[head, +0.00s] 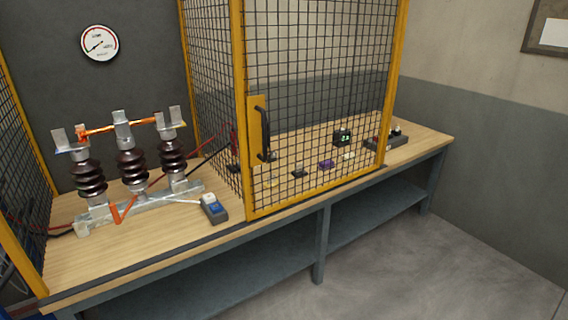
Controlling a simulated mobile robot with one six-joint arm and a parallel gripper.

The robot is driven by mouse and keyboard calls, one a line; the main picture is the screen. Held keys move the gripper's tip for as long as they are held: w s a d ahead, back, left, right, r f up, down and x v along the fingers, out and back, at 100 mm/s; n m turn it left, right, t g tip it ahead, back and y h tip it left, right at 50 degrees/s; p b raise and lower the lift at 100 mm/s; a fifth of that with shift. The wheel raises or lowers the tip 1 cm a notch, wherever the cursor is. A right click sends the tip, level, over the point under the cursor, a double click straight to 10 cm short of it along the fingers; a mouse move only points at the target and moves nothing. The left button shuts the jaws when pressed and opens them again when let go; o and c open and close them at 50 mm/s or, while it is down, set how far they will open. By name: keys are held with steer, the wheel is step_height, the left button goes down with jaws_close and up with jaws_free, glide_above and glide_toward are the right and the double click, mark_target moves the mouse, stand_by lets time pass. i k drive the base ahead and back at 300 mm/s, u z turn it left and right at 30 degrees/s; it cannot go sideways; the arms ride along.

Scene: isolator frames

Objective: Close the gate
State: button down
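The gate (315,110) is a black mesh panel in a yellow frame, right of centre in the head view. It stands upright along the bench's front edge, to the right of the cage's open front. A black bar handle (265,134) sits on a yellow plate near the gate's left edge. The open front, between the left side panel (14,150) and the gate's left post, leaves the isolator (130,168) with its brown insulators uncovered. My gripper is not in view.
Several small items, including a green-lit meter (342,138), show behind the mesh. The grey floor (430,270) at front right is clear.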

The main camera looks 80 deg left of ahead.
mark_target(256, 111)
steer(key=u, duration=0.05)
steer(key=i, duration=0.9)
steer(key=z, duration=0.5)
steer(key=k, duration=0.15)
steer(key=u, duration=2.5)
steer(key=k, duration=0.15)
steer(key=u, duration=2.2)
